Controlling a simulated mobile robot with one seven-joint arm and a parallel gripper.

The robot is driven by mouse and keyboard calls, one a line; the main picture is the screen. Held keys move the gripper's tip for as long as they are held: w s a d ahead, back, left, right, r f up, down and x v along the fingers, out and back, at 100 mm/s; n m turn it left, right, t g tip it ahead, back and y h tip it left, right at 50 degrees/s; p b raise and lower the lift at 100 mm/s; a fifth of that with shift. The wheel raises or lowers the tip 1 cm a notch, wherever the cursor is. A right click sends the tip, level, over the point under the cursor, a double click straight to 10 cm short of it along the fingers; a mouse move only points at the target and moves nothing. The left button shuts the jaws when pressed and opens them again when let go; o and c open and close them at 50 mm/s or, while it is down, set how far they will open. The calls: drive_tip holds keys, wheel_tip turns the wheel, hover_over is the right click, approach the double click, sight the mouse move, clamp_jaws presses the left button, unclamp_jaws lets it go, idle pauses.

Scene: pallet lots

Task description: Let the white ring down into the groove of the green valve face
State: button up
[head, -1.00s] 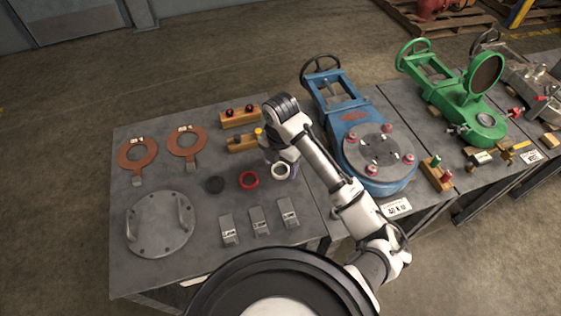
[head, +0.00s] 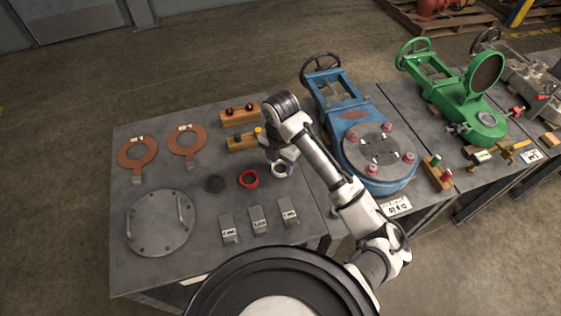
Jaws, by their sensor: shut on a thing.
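The white ring (head: 280,171) is at the right part of the near grey table, beside the red ring. My gripper (head: 281,166) is over it and shut on it; the fingers are small and partly hidden by the wrist. I cannot tell whether the ring still touches the table. The green valve (head: 468,97) stands on the farther table at the right, its round cover tilted up. Its face (head: 487,118) shows as a small round opening in the green body. The groove is too small to make out.
The red ring (head: 249,179) and a black ring (head: 214,184) lie left of my gripper. A blue valve (head: 372,150) with a bolted grey cover stands between my gripper and the green valve. Labelled grey blocks (head: 258,219) stand in front.

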drive_tip(key=shift+r+p, duration=1.35)
drive_tip(key=shift+r, duration=0.95)
drive_tip(key=shift+f, duration=0.1)
